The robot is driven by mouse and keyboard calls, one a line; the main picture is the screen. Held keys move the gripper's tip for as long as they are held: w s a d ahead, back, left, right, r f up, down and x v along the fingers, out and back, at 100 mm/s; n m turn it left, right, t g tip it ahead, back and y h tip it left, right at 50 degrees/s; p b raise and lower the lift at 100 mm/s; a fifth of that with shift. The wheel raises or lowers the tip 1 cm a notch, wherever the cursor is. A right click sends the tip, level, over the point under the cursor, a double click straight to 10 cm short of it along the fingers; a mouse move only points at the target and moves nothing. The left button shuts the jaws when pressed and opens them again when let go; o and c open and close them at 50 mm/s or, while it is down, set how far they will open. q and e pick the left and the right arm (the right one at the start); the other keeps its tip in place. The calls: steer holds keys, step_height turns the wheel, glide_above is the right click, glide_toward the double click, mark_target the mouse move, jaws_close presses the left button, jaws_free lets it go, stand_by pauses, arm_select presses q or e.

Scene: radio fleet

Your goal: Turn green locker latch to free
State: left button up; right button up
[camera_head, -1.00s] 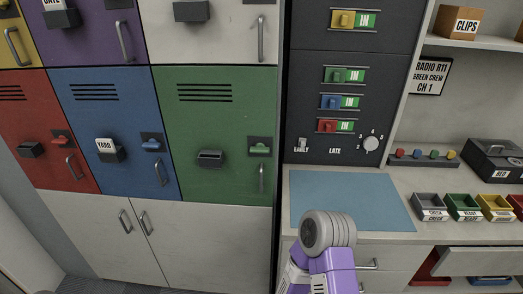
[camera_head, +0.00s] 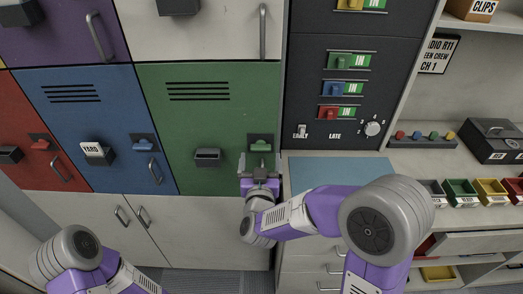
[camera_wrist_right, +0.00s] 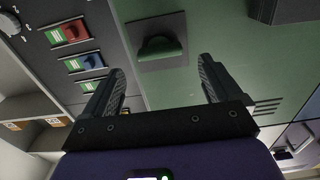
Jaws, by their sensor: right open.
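The green locker (camera_head: 205,117) is in the lower row, with a black slot box (camera_head: 207,157) on its door. Its green latch (camera_head: 261,144) sits on a dark plate near the door's right edge and looks level. My right gripper (camera_head: 260,168) is just below the latch, open and empty, and hides most of the door handle. In the right wrist view, the latch (camera_wrist_right: 159,47) lies ahead, beyond the open fingertips (camera_wrist_right: 162,72) and apart from them. My left arm shows at the lower left, but its gripper is out of frame.
The blue locker (camera_head: 97,115) with a YARD tag (camera_head: 97,151) is to the left. A dark switch panel (camera_head: 335,90) with sliders and a dial (camera_head: 374,128) stands to the right.

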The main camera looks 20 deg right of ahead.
mark_target(262, 151)
steer(key=shift+x, duration=1.85)
steer(key=shift+f, duration=0.1)
steer(key=c, duration=1.1)
steer(key=shift+o, duration=0.2)
steer(key=shift+f+m+b, duration=0.1)
steer(key=shift+m+b, duration=0.6)
steer(key=shift+b, duration=0.25)
steer(key=m+b, duration=0.5)
steer(key=b, duration=0.1)
steer(key=m+b, duration=0.6)
steer(key=shift+s+d+f+m, duration=0.1)
steer(key=shift+d+f+m, duration=0.05)
steer(key=shift+d+m, duration=0.15)
steer(key=m+b, duration=0.2)
steer(key=shift+b, duration=0.35)
steer(key=shift+m+b, duration=1.05)
steer(key=shift+m, duration=0.45)
